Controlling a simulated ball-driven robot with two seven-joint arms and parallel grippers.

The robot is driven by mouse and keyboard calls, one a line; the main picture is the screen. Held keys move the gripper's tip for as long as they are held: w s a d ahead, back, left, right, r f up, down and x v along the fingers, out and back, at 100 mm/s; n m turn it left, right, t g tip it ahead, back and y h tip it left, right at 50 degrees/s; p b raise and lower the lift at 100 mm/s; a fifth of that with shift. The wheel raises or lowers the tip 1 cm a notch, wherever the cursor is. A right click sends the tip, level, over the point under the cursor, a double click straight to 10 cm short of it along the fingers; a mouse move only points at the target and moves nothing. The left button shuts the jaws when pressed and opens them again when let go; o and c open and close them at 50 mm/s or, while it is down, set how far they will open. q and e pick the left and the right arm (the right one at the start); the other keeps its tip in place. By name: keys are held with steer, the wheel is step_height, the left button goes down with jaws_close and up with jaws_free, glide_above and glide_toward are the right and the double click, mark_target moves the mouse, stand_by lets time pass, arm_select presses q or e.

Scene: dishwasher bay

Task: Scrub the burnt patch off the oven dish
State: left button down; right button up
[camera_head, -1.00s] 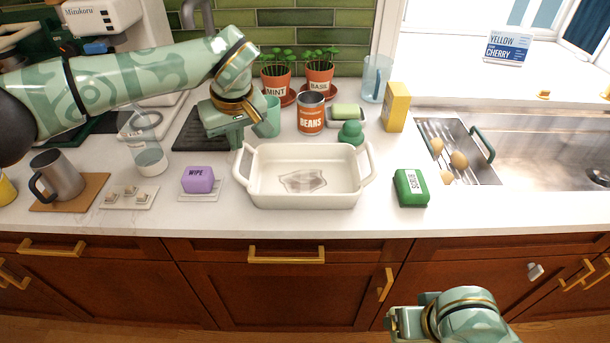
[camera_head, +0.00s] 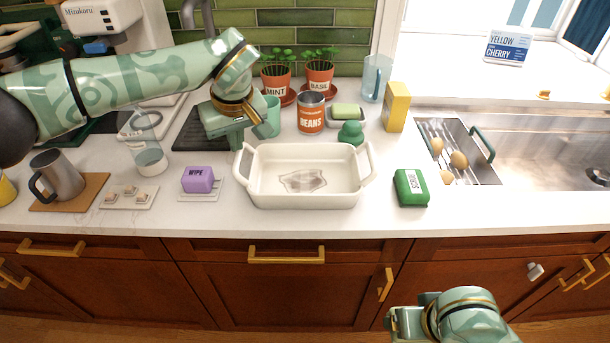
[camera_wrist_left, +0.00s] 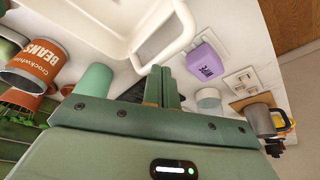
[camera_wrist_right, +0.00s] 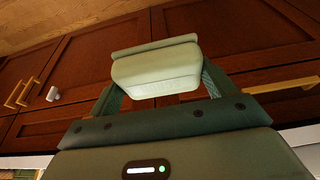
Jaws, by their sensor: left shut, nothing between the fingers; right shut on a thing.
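The cream oven dish (camera_head: 305,197) stands on the counter with a grey-brown burnt patch (camera_head: 302,181) on its floor. A green block marked SCRUB (camera_head: 411,187) lies right of it. A purple block marked WIPE (camera_head: 198,180) sits on a small tray to its left. My left gripper (camera_head: 238,143) is shut and empty near the dish's left handle; the left wrist view shows its fingers together beside that handle (camera_wrist_left: 163,48). My right gripper (camera_wrist_right: 155,85) is low in front of the cabinets, shut on a pale green block (camera_wrist_right: 155,70). The head view does not show that block clearly.
A glass bottle (camera_head: 148,150) and a grey mug (camera_head: 58,174) stand left. The sink (camera_head: 550,155) is at the right. Counter right of the SCRUB block is clear.

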arm_select(q)
steer(key=shift+f, duration=0.55)
step_height(320, 180, up, 6)
steer(key=p, duration=0.5)
steer(key=shift+r, duration=0.15)
arm_select(e)
step_height(320, 180, up, 7)
steer(key=shift+f, duration=0.2)
steer(key=shift+f, duration=0.1)
